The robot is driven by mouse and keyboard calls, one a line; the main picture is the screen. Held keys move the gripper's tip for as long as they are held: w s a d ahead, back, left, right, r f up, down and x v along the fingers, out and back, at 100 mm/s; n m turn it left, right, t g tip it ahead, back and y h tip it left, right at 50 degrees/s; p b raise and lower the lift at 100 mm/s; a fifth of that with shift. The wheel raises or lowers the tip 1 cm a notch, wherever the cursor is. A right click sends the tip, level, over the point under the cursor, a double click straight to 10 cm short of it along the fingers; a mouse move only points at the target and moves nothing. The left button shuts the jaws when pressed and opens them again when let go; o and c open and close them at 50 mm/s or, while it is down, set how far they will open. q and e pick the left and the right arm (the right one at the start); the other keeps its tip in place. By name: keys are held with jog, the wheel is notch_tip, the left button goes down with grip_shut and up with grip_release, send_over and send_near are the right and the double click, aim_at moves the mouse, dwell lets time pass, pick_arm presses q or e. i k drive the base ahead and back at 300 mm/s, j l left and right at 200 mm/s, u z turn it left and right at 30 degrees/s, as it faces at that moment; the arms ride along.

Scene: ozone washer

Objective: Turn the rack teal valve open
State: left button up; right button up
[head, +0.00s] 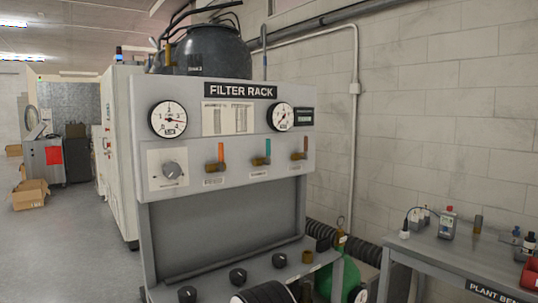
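The filter rack (222,118) stands in the middle of the head view, with three small valves in a row on its front panel. The teal valve (267,147) is the middle one; its teal lever stands upright above a brass-coloured body. The orange valve (221,152) is to its left and a reddish-brown valve (305,145) to its right, both also with upright levers. The labels below them are too small to read. Neither of my grippers shows in this view, and nothing touches the teal valve.
Two gauges (169,119) and a grey knob (172,170) share the panel. A lower shelf with black knobs (238,276) juts out below. A dark round thing (265,293) is cut off at the bottom edge. A bench (440,262) with bottles stands right; open floor (70,250) lies left.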

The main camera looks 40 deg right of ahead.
aim_at(267, 163)
jog(key=l, duration=0.8)
jog(key=i+l, duration=0.15)
jog(key=l, duration=0.65)
jog(key=u, duration=0.05)
